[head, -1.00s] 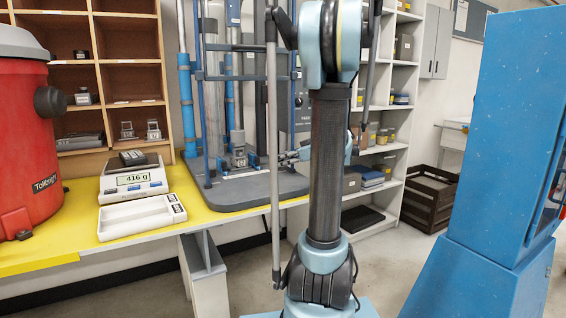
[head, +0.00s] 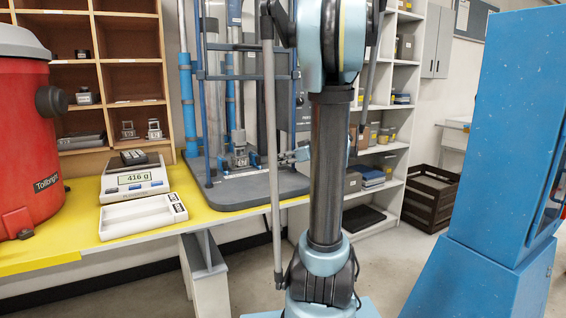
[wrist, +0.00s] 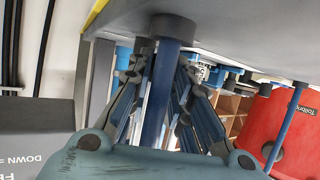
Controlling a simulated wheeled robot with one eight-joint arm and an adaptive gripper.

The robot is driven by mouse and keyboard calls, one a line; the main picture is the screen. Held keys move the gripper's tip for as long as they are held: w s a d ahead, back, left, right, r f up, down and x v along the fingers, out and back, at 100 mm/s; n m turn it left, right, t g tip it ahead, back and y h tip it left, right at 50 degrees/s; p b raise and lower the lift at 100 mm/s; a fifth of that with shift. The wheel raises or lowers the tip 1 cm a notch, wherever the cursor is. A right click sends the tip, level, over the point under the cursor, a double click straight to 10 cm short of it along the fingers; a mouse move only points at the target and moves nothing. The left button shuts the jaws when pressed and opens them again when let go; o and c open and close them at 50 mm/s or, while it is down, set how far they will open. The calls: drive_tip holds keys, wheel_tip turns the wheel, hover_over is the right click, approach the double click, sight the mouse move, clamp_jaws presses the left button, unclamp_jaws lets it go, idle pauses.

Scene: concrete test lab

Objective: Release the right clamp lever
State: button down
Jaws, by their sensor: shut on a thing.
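The rig with blue posts and grey tubes stands on a dark grey base plate (head: 245,194). A small grey metal clamp (head: 239,157) sits at the foot of a tube on it. My gripper (head: 286,158) reaches in from the right, low over the plate, partly behind my arm. In the wrist view my gripper's fingers (wrist: 158,75) lie on both sides of a blue post (wrist: 166,90) with a dark collar. The fingers are closed in on the right clamp lever, but the post hides the tips and the lever, so the contact itself is not visible.
The blue posts stand close around my gripper. A scale (head: 134,178), a white tray (head: 143,214) and a red drum (head: 28,135) stand left on the yellow bench. A blue cabinet (head: 485,150) is at the right. Open floor lies between.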

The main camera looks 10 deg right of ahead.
drive_tip(key=c, duration=1.5)
unclamp_jaws()
drive_tip(key=shift+o, duration=0.2)
drive_tip(key=v, duration=1.1)
drive_tip(key=shift+s+d, duration=0.3)
drive_tip(key=shift+r, duration=0.1)
